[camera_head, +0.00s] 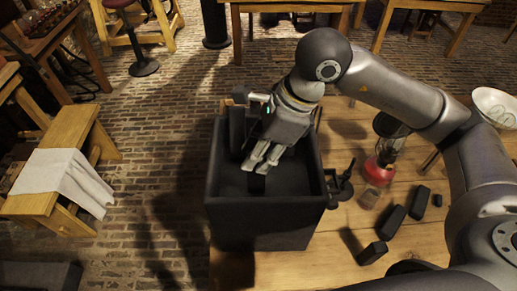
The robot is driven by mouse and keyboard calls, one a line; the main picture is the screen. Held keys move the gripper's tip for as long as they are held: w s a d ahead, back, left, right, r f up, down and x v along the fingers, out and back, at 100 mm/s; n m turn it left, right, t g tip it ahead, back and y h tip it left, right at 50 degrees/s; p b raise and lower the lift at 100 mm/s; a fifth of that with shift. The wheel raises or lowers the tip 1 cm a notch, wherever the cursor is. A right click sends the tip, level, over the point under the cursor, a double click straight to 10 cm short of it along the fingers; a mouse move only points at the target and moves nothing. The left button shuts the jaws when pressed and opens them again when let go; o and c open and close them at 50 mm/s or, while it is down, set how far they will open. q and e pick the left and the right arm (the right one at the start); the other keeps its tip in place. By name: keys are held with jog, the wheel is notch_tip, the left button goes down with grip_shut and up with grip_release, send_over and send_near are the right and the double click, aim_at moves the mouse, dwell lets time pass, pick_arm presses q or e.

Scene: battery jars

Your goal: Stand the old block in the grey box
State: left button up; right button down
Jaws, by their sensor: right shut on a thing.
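The grey box (264,238), very dark and open at the top, stands at the left part of the wooden table. My right gripper (262,163) reaches down into it from above, pointing down and slightly left. Another dark upright shape (237,130) stands at the box's back left. My left gripper is not in view.
Several dark blocks (392,222) lie on the table (339,246) right of the box. A red lantern (385,151) and a black stand-like thing (341,184) are near its right wall. Brick floor lies left.

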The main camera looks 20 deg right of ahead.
jog(key=shift+f+b, duration=0.2)
jog(key=shift+b, duration=0.1)
jog(key=c, duration=1.1)
grip_release()
jog(key=shift+r, duration=0.1)
jog(key=shift+r, duration=0.35)
jog(key=b+v, duration=0.1)
jog(key=v, duration=1)
jog(key=shift+d+r, duration=0.1)
jog(key=shift+r, duration=0.2)
